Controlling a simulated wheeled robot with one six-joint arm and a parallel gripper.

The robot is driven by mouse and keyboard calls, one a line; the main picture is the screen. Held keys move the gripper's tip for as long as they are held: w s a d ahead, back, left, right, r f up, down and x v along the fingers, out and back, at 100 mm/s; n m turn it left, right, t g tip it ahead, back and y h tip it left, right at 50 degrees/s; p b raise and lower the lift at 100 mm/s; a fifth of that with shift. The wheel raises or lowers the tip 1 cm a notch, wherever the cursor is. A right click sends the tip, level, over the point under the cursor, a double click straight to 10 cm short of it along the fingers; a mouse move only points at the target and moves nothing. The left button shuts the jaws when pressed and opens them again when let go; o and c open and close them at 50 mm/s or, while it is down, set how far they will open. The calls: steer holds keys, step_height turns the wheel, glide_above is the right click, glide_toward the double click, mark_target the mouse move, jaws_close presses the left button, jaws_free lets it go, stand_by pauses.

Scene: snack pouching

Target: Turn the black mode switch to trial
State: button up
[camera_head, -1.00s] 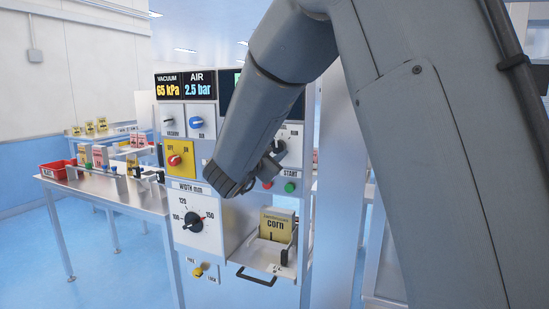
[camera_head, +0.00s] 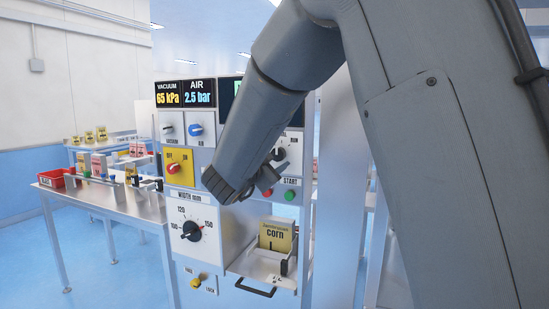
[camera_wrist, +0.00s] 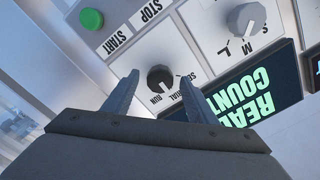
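The black mode switch (camera_wrist: 160,78) is a round knob on a white panel in the wrist view, which is turned upside down. Its printed labels, RUN and TRIAL among them, sit beside it, partly covered by a finger; I cannot tell which one its pointer marks. In the head view the switch (camera_head: 279,154) shows just beyond my gripper (camera_head: 266,176). In the wrist view my gripper (camera_wrist: 159,82) is open, with one finger on each side of the switch in the picture. I see no clear contact.
A green START button (camera_wrist: 91,18) and the STOP label lie close to the switch. A grey S/M/L knob (camera_wrist: 246,18) and a dark display (camera_wrist: 250,95) are on the other side. Below, a corn pouch (camera_head: 275,235) stands in an open drawer. A metal table (camera_head: 100,195) is at left.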

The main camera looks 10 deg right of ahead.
steer(key=b+v, duration=0.1)
steer(key=v, duration=0.6)
steer(key=shift+s+a+b, duration=0.2)
steer(key=shift+s+b, duration=0.1)
steer(key=shift+b, duration=0.1)
step_height(320, 180, down, 18)
steer(key=s+a+n+g+y, duration=0.3)
steer(key=n+y, duration=0.7)
steer(key=n, duration=0.1)
steer(key=s+d+f+n+g, duration=0.1)
steer(key=s+d+f+g, duration=0.2)
steer(key=s, duration=0.5)
steer(key=s+d+f+n+g, duration=0.2)
steer(key=s+f+g, duration=0.2)
steer(key=s+f, duration=0.2)
steer(key=s+d+f+n+g, duration=0.2)
steer(key=s+d+f+g, duration=0.1)
steer(key=s, duration=0.8)
steer(key=shift+d+f+g+y, duration=0.3)
steer(key=shift+f+g, duration=0.2)
steer(key=shift+f, duration=0.4)
